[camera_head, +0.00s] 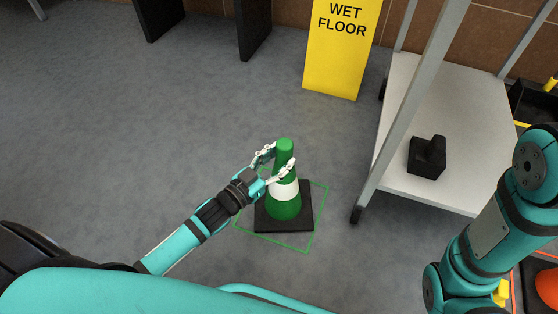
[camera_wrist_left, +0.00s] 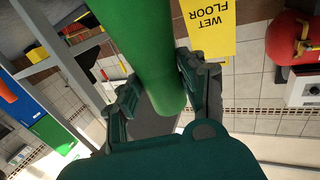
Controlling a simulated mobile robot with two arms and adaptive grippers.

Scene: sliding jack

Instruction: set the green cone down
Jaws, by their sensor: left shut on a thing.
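The green cone (camera_head: 284,207) has a white band and a square black base (camera_head: 300,226). It is upright in the head view, with its base over a green square outline (camera_head: 318,222) on the floor. I cannot tell whether the base touches the floor. My left gripper (camera_head: 277,161) is shut on the cone near its top, one finger on each side. In the left wrist view the green cone body (camera_wrist_left: 150,55) passes between the fingers of the left gripper (camera_wrist_left: 160,95). My right arm shows at the right, but its gripper is out of view.
A yellow wet floor sign (camera_head: 342,55) stands behind the cone. A grey shelf cart (camera_head: 440,95) with a black object (camera_head: 427,157) on it stands to the right. A red-orange thing (camera_head: 547,286) is at the lower right edge. The floor left of the cone is clear.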

